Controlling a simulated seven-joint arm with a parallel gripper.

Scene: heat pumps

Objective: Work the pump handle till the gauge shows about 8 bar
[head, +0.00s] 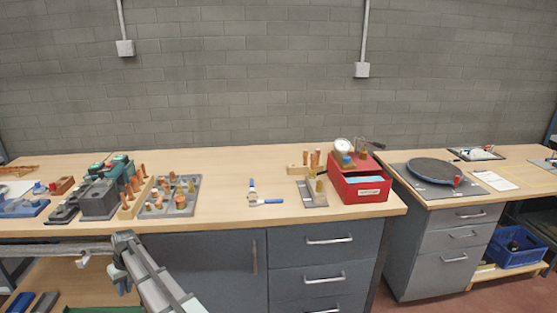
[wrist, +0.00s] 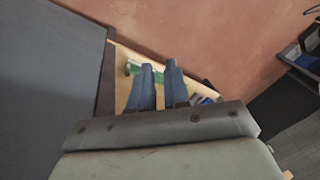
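The red box-shaped pump unit (head: 362,186) stands on the wooden bench right of centre in the head view. A round white-faced gauge (head: 343,144) sits at its top; its needle and numbers are too small to read. A dark bar beside the gauge, at the top right of the red box, may be the pump handle (head: 366,144); I cannot tell for sure. My gripper (wrist: 160,66) shows two blue fingers with a narrow gap and nothing between them. It is low, away from the pump; the wrist view shows no pump.
Left of the pump lie a grey plate with fittings (head: 313,193), a blue-handled tool (head: 265,199) and a grey tray of fittings (head: 170,197). A second bench on the right holds a round dark disc (head: 434,171). Grey drawers (head: 325,262) front the main bench.

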